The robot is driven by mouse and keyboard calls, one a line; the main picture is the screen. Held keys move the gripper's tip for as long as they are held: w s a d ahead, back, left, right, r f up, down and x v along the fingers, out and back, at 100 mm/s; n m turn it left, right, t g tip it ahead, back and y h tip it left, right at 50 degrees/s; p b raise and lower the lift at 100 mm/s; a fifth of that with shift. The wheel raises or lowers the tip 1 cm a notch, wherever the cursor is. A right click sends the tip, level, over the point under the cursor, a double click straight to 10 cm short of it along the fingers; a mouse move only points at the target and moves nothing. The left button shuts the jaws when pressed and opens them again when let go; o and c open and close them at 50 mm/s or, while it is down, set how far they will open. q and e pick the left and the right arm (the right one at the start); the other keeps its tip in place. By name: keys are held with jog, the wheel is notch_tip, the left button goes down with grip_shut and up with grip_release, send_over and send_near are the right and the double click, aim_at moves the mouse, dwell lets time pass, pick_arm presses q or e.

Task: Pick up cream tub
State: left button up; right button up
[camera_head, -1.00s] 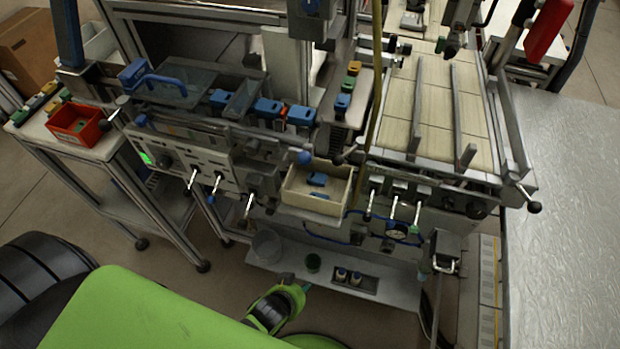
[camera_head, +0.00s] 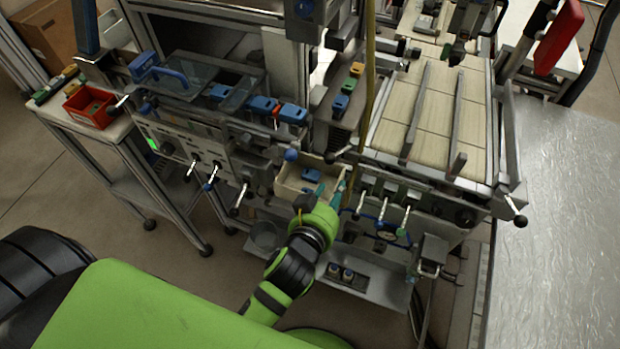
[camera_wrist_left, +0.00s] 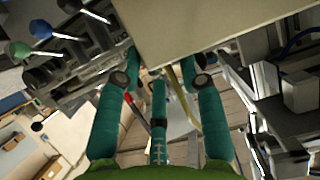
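The cream tub (camera_head: 287,189), an open-topped box with blue parts inside, sits at the front of the machine in the head view. Its plain cream side (camera_wrist_left: 215,22) fills the top of the left wrist view. My left gripper (camera_head: 322,195) is at the tub's near right side, and its teal fingers cover part of it. In the left wrist view the fingers (camera_wrist_left: 165,66) are spread apart, with the tub's wall by their tips. I cannot tell whether they touch it. My right gripper is not in view.
Levers with coloured knobs (camera_head: 383,210) flank the tub on the right, with more on the left (camera_head: 212,178). A lower shelf (camera_head: 385,290) with small bottles lies below. A red bin (camera_head: 92,108) stands on the left side table. A grey metal surface (camera_head: 560,220) lies at right.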

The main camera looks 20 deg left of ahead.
pick_arm(q)
jog(key=shift+w+f, duration=0.25)
jog(key=shift+w, duration=0.35)
jog(key=shift+w+d+f+p, duration=0.15)
jog(key=shift+w+f+p, duration=0.05)
jog(key=shift+w+p, duration=0.35)
jog(key=x, duration=0.3)
jog(key=shift+d+f+p, duration=0.1)
jog(key=shift+f+p, duration=0.1)
jog(key=shift+p, duration=0.2)
jog(key=shift+w+f, duration=0.2)
jog(key=shift+w, duration=0.2)
jog(key=shift+s, duration=0.1)
grip_shut()
